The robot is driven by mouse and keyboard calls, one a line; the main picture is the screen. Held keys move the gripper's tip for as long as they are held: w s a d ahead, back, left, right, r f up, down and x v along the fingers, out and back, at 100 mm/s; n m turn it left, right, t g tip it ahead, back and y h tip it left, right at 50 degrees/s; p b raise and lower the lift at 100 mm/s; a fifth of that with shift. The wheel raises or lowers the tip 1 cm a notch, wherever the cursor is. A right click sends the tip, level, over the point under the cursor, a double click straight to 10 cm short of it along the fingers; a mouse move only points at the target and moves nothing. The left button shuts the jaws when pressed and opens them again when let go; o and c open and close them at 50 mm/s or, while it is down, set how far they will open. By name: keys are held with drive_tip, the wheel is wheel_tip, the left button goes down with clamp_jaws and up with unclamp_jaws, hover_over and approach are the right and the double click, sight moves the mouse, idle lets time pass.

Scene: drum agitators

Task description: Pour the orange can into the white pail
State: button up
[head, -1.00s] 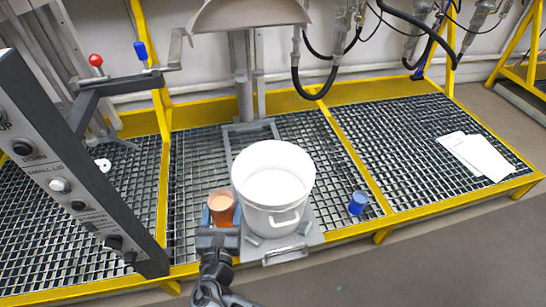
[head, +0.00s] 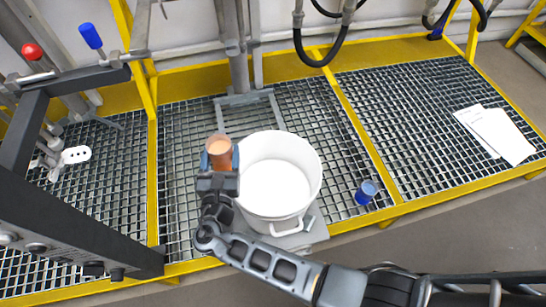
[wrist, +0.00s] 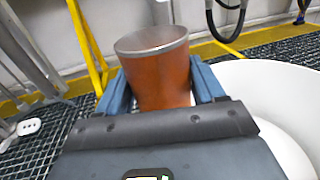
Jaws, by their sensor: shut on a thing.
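The orange can (head: 219,151) is upright between the fingers of my gripper (head: 220,160), just left of the white pail's rim. In the wrist view the orange can (wrist: 157,72) fills the space between the two blue fingers, and my gripper (wrist: 160,85) is shut on it. The can shows light orange content at its top in the head view. The white pail (head: 308,195) stands upright and open on a metal plate, its inside white. The pail also shows in the wrist view (wrist: 285,85), at the right.
A blue can (head: 366,192) stands on the grating right of the pail. White papers (head: 495,135) lie on the right grating. A dark control panel (head: 75,235) with a lever arm is at the left. Yellow frame bars (head: 350,112) edge the gratings. Hoses hang behind.

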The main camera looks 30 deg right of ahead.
idle(0.3)
drive_tip(key=shift+d+r+m, duration=0.1)
drive_tip(key=shift+d+m, duration=0.05)
drive_tip(key=shift+m, duration=0.25)
drive_tip(key=shift+s+d+r+m+b, duration=0.1)
drive_tip(key=shift+s+d+m+b, duration=0.15)
drive_tip(key=shift+m+b, duration=0.25)
drive_tip(key=shift+s+d+r+m+b, duration=0.25)
drive_tip(key=shift+m+b, duration=0.15)
drive_tip(key=shift+m, duration=0.15)
drive_tip(key=shift+s+d+r+m+b, duration=0.1)
drive_tip(key=shift+d+r+m+b, duration=0.1)
drive_tip(key=shift+m+b, duration=0.3)
drive_tip(key=shift+s+d+f+m+h+b, duration=0.3)
drive_tip(key=shift+d+f+m+b, duration=0.1)
drive_tip(key=shift+m+b, duration=0.55)
drive_tip(key=shift+s+d+r+m+b, duration=0.25)
drive_tip(key=shift+d+m+b, duration=0.1)
drive_tip(key=shift+m, duration=0.15)
drive_tip(key=shift+s+d+r+m+b, duration=0.2)
drive_tip(key=shift+m+b, duration=0.15)
drive_tip(key=shift+m, duration=0.15)
drive_tip(key=shift+d+r+m+b, duration=0.1)
drive_tip(key=shift+r+m+b, duration=0.3)
drive_tip(key=shift+m+b, duration=0.45)
